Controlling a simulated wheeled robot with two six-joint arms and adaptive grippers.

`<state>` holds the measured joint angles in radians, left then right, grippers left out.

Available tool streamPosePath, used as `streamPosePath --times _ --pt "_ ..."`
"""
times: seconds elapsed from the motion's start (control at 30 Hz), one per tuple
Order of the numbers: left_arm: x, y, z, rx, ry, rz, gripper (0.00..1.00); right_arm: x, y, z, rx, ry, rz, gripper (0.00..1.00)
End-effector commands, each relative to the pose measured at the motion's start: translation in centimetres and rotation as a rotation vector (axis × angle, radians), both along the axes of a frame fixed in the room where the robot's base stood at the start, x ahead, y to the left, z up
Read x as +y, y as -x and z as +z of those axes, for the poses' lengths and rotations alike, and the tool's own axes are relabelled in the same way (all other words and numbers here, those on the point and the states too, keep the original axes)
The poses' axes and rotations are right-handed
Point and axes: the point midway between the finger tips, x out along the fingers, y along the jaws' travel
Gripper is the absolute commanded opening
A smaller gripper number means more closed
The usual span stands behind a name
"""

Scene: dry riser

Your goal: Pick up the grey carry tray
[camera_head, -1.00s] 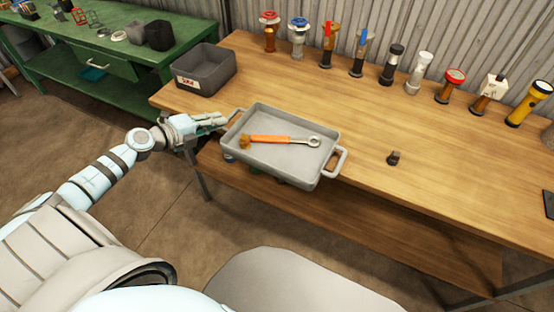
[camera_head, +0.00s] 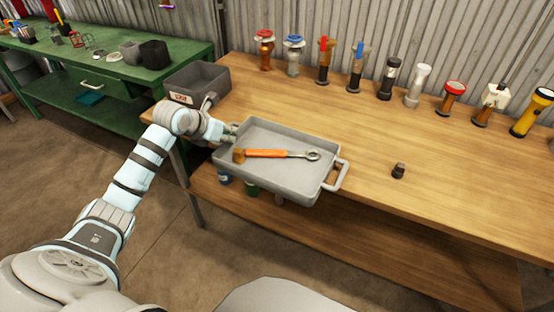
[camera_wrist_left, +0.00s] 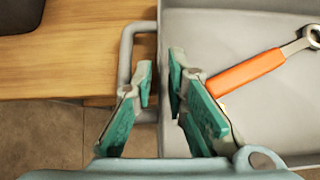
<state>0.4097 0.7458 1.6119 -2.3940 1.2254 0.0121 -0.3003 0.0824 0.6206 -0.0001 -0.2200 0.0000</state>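My left gripper (camera_head: 229,133) is at the tray's left end, pointing down. In the left wrist view, my left gripper's green-padded fingers (camera_wrist_left: 161,82) are apart. They straddle the tray's left wall (camera_wrist_left: 162,20), one finger inside the tray and one in the handle loop (camera_wrist_left: 126,45). Contact with the wall is unclear. My right gripper is out of view.
A dark grey bin (camera_head: 199,82) stands behind my left wrist. A row of nozzles, valves and torches lines the bench's (camera_head: 450,180) back. A small dark block (camera_head: 398,171) sits right of the tray. A green bench (camera_head: 110,85) stands at left.

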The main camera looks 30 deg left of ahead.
Motion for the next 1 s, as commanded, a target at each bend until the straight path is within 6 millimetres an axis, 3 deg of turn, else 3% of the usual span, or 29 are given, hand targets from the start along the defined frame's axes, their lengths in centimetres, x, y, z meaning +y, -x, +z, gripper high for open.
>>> streamPosePath --times 0.17,0.33,0.47,1.0 --pt "-0.1 -1.9 -2.1 0.0 0.004 -0.001 0.13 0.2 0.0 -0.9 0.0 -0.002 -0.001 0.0" --pt "0.0 -1.9 -2.0 0.0 0.001 -0.001 0.13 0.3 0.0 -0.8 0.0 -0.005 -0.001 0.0" --pt "0.0 -1.9 -2.0 0.0 0.001 -0.001 0.0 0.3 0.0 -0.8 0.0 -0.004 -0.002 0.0" --pt "0.0 -1.9 -1.7 -0.003 0.002 0.001 0.0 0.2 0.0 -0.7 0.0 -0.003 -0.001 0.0"
